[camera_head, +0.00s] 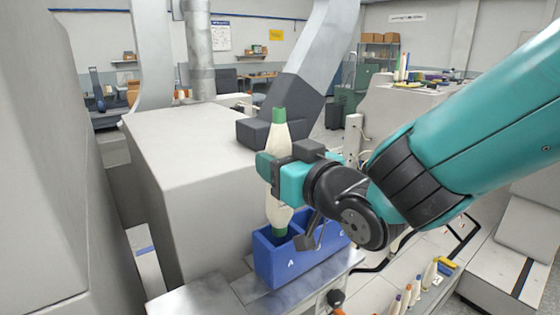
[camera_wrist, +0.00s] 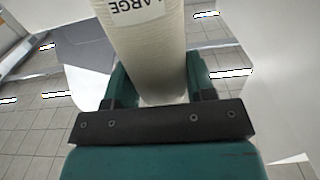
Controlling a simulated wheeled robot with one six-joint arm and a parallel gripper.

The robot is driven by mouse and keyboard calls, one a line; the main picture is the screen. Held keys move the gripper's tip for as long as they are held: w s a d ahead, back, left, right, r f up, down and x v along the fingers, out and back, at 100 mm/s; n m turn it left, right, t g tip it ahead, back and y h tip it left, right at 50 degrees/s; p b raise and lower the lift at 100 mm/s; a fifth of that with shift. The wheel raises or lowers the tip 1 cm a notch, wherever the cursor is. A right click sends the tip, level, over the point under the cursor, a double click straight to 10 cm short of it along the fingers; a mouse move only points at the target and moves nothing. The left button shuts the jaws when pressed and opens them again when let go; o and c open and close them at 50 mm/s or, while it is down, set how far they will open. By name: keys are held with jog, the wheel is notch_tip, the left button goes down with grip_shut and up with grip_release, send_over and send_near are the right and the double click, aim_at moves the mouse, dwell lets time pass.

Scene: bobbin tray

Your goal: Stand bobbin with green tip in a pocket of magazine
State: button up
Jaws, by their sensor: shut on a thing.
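The bobbin with green tip (camera_head: 280,140) is cream with green at both ends and stands roughly upright in my gripper. My gripper (camera_head: 272,170) is shut around its middle. In the wrist view the bobbin (camera_wrist: 146,50) is between my teal jaws (camera_wrist: 160,85) and shows the word LARGE. The magazine (camera_head: 275,265) is a blue box below, with a letter A on its front. The bobbin's lower green end overlaps the opening of the pocket at A; I cannot tell whether it touches the pocket floor. My gripper and wrist hide part of the magazine's right side.
The magazine stands on a metal ledge (camera_head: 215,298). A large pale machine housing (camera_head: 200,150) is close on the left. A dark grey block of machinery (camera_head: 290,105) is just behind the bobbin. Several other bobbins (camera_head: 405,298) stand at lower right.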

aim_at(283, 216)
jog(key=shift+f+b, duration=4.9)
jog(key=shift+b, duration=0.4)
jog(key=o, duration=1.3)
jog(key=shift+s, duration=0.1)
